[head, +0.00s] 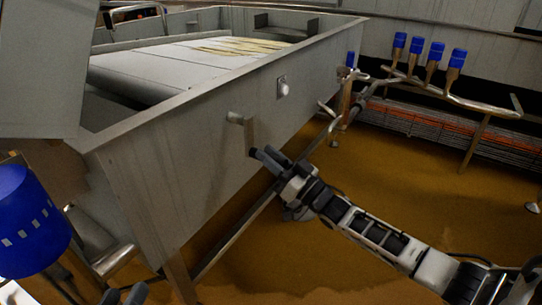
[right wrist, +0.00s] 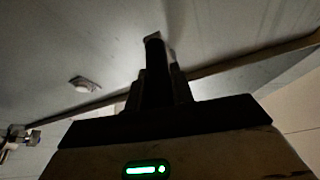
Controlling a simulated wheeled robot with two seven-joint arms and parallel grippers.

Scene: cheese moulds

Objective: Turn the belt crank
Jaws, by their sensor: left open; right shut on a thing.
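The belt crank (head: 249,130) is a small metal crank on the grey side wall of the long vat, its arm hanging down from its hub. My right gripper (head: 262,155) is shut at the crank's lower end, on its handle; the fingers hide most of the handle. In the right wrist view the dark fingers (right wrist: 160,75) are close together, with a small bit of the crank (right wrist: 153,37) showing at their tips. My left gripper (head: 124,294) is at the bottom left edge, open and apart from the crank; only its fingertips show.
The vat (head: 190,130) holds a pale belt (head: 185,62). A round white knob (head: 284,89) sits on its wall right of the crank. A metal rail runs below my right gripper. A blue cylinder (head: 30,220) stands at the left. Blue-topped posts (head: 435,55) stand at the back right. The brown floor is open.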

